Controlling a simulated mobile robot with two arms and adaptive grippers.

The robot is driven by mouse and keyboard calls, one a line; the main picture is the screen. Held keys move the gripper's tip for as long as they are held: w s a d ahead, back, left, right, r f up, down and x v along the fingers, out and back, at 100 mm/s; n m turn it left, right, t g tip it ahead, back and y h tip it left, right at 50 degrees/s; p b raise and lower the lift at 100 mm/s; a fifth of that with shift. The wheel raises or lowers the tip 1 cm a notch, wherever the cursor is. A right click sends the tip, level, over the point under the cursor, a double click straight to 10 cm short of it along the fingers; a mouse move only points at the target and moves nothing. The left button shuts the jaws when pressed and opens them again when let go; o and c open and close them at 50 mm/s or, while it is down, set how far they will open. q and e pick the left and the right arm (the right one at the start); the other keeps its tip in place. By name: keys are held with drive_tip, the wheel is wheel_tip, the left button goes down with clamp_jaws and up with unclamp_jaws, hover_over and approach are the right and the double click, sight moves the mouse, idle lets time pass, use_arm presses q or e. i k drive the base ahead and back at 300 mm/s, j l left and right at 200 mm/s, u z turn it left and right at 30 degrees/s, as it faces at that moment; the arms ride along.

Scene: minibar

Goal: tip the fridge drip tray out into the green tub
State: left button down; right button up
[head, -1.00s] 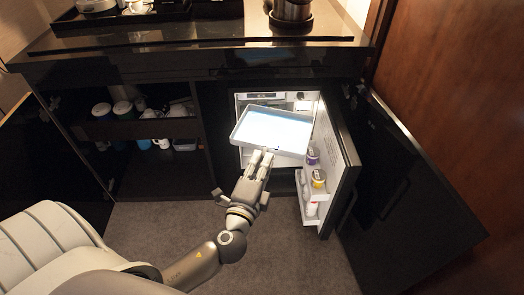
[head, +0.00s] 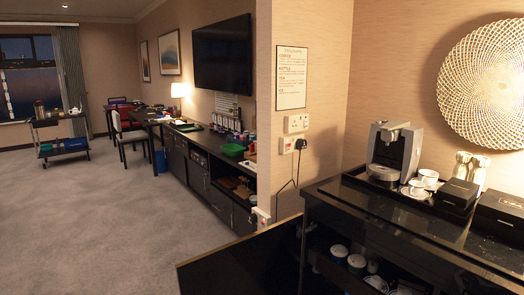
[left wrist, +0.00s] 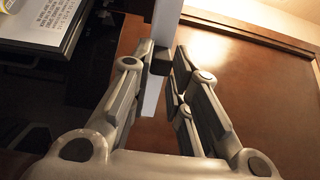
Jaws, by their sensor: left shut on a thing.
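My left gripper (left wrist: 160,62) is in the left wrist view, its fingers closed on a narrow pale edge of the drip tray (left wrist: 167,20). Only this edge-on strip of the tray shows, so its contents are hidden. A green open container that looks like the green tub (head: 233,149) sits on the long dark sideboard (head: 200,143) in the middle of the head view, well away from the minibar. Neither the tray nor my left gripper shows in the head view. My right gripper is in no view.
The minibar counter (head: 455,238) with a coffee machine (head: 396,150) stands at right. An open dark cabinet door (head: 240,262) juts out at the bottom. Carpet (head: 95,205) at left is clear. A trolley (head: 62,147) stands far left. A wood panel (left wrist: 240,90) fills the wrist view's right.

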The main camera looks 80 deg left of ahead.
sight(233, 150)
drive_tip(key=j+u, duration=0.1)
drive_tip(key=u, duration=2.3)
drive_tip(key=i+j+u, duration=0.25)
drive_tip(key=j+u, duration=0.15)
drive_tip(key=j, duration=0.25)
drive_tip(key=i+j+u, duration=0.4)
drive_tip(key=j, duration=0.2)
drive_tip(key=i+j+u, duration=0.4)
drive_tip(key=j, duration=0.15)
drive_tip(key=i+j+u, duration=0.4)
drive_tip(key=i+z, duration=0.1)
drive_tip(key=i, duration=0.4)
drive_tip(key=i+j+z, duration=0.1)
drive_tip(key=i, duration=0.4)
drive_tip(key=i+z, duration=0.4)
drive_tip(key=i, duration=0.15)
drive_tip(key=i+z, duration=0.35)
drive_tip(key=i, duration=0.2)
drive_tip(key=i+j+z, duration=0.1)
drive_tip(key=i+z, duration=0.25)
drive_tip(key=i, duration=0.9)
